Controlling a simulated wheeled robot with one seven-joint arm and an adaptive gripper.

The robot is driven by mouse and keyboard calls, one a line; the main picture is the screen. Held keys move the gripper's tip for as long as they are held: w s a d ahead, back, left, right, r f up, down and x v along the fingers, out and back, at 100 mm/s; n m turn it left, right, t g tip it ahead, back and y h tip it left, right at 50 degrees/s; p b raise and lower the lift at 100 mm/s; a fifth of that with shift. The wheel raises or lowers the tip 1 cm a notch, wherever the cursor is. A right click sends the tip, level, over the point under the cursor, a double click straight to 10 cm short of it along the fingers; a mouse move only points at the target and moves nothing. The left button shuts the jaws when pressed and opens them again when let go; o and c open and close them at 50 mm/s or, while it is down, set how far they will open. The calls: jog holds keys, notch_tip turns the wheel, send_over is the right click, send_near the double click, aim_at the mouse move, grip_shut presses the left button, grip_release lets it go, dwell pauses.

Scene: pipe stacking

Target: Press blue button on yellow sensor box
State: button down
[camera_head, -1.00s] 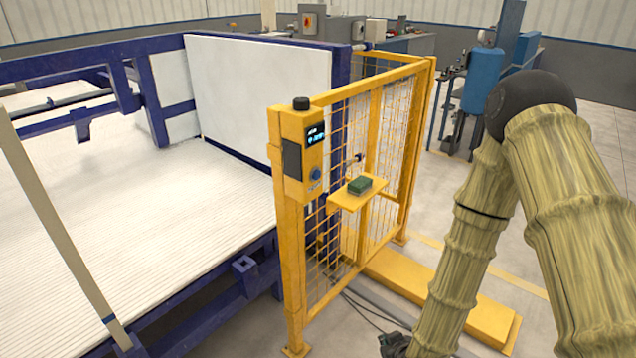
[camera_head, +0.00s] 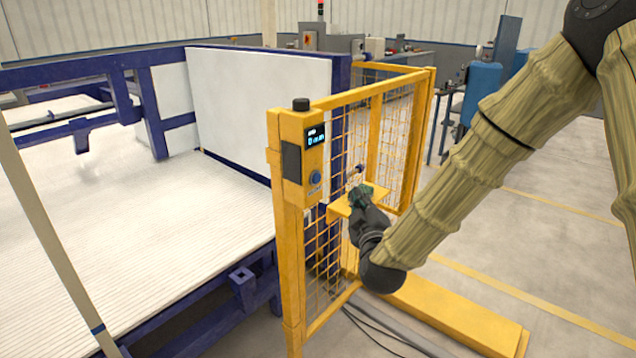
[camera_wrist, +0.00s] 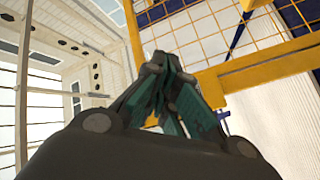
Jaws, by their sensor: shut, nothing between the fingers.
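The yellow sensor box (camera_head: 299,155) stands on top of the yellow fence post, with a small lit display and a black cap. Its blue button (camera_head: 315,178) is on the front face below the display. My gripper (camera_head: 362,190) is shut and empty, at the yellow shelf to the right of the box and a little below the button, apart from the button. In the wrist view my gripper (camera_wrist: 167,62) points up past a yellow frame and mesh. I cannot make out the button in that view.
The yellow shelf (camera_head: 337,209) juts from the mesh fence (camera_head: 390,150) and is partly hidden by my gripper. A blue-framed bed with white slats (camera_head: 130,240) fills the left. A yellow floor beam (camera_head: 450,318) lies below. Open floor is at the right.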

aim_at(316, 178)
dwell(0.3)
jog(key=w+a, duration=0.5)
jog(key=a, duration=0.2)
dwell(0.5)
jog(key=shift+w+a, duration=0.15)
dwell(1.3)
jog(key=shift+w+a, duration=0.15)
jog(key=shift+a, duration=0.1)
jog(key=shift+w+a, duration=0.25)
jog(key=shift+a, duration=0.05)
dwell(0.9)
jog(key=shift+s+d, duration=0.1)
dwell(0.3)
jog(key=shift+s+d, duration=0.4)
jog(key=shift+d, duration=0.15)
